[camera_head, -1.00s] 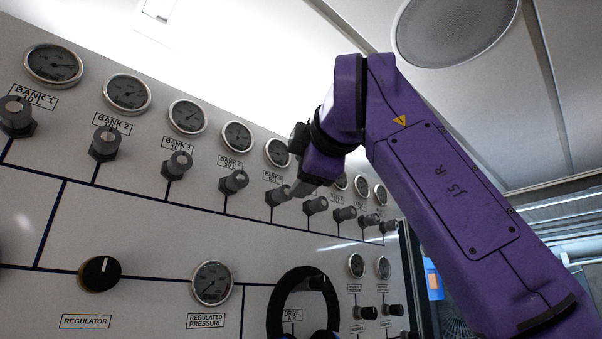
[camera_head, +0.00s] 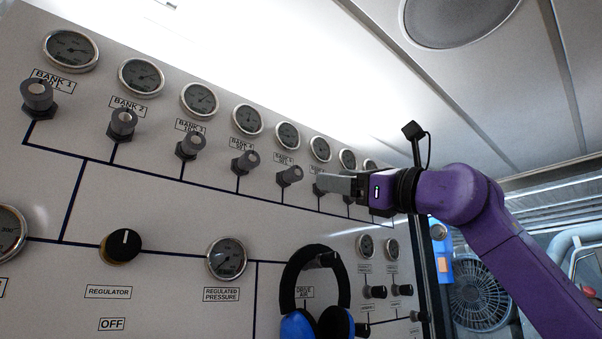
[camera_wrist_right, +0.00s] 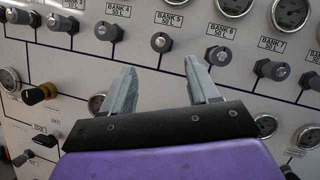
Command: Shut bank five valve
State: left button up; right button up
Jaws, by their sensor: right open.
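The bank five valve is a dark grey knob (camera_head: 289,176) on the panel, below its gauge and label in the head view. It also shows in the right wrist view as a knob (camera_wrist_right: 161,42) under the "BANK 5" label. My right gripper (camera_head: 322,183) comes in from the right, its fingers just right of that knob and covering part of the bank 6 knob. In the right wrist view the gripper (camera_wrist_right: 161,75) is open and empty; the bank 5 knob shows above the gap between its fingertips, apart from them. My left gripper is not in view.
Neighbouring knobs stand close by: bank 4 (camera_wrist_right: 108,30) and bank 6 (camera_wrist_right: 218,56). Gauges line the panel above. Lower down are the regulator knob (camera_head: 121,246) and a headset (camera_head: 297,275) hanging on the panel. A fan (camera_head: 479,295) is at the right.

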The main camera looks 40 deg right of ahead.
aim_at(298, 173)
jog(key=p+x, duration=0.5)
jog(key=x, duration=0.5)
jog(key=shift+a, duration=0.1)
jog(key=shift+d+f, duration=0.1)
jog(key=shift+d, duration=0.25)
jog(key=shift+a, duration=0.15)
jog(key=c, duration=1)
jog(key=shift+s+f+m+h+b, duration=0.1)
jog(key=shift+m+h+b, duration=0.3)
jog(key=shift+m+b, duration=0.4)
jog(key=shift+c, duration=0.2)
jog(key=shift+m, duration=0.3)
